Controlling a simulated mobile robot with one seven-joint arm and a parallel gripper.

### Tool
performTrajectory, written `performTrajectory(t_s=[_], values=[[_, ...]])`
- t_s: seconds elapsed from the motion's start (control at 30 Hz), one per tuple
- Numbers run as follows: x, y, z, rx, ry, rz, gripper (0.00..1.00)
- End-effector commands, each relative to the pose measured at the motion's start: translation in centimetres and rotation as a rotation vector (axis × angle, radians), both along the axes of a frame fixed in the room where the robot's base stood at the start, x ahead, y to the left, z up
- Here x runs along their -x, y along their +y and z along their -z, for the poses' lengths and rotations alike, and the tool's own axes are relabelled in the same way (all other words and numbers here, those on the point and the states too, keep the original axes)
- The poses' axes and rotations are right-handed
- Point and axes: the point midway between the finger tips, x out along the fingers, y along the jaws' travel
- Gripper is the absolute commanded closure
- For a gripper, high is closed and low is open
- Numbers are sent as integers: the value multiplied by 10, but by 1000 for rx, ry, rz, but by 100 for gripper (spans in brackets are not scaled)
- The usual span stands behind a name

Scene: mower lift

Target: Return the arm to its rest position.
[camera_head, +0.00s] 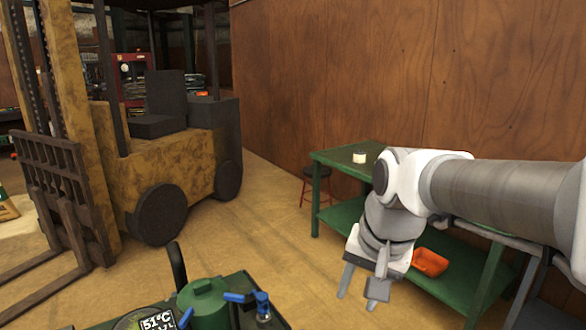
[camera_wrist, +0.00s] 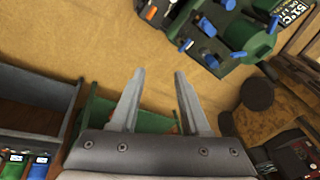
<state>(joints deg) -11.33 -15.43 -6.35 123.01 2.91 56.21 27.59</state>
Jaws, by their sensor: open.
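My gripper (camera_head: 356,291) hangs at the end of my bent arm in the right half of the head view, fingers pointing down. Its two fingers are apart with nothing between them. In the wrist view my gripper (camera_wrist: 157,75) also shows both fingers spread, with bare floor between the tips. My grey and white arm (camera_head: 490,195) reaches in from the right edge and hides part of the green table behind it.
A green two-level table (camera_head: 340,160) stands by the wooden wall, with an orange tray (camera_head: 430,262) on its lower shelf. A yellow forklift (camera_head: 180,160) stands at left. A green machine (camera_head: 205,298) with blue valves is at the bottom. Floor between is clear.

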Motion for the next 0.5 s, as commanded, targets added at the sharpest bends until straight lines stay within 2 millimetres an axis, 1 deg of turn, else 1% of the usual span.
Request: performTrajectory(t_s=[0.03,0.1,0.3,0.4,0.5], values=[[14,-6,-4,14,-34,-35,54],[32,-13,-5,44,-74,-96,54],[78,-28,-1,149,-175,-252,54],[93,-34,3,197,-206,-308,54],[102,-36,7,231,-225,-344,54]])
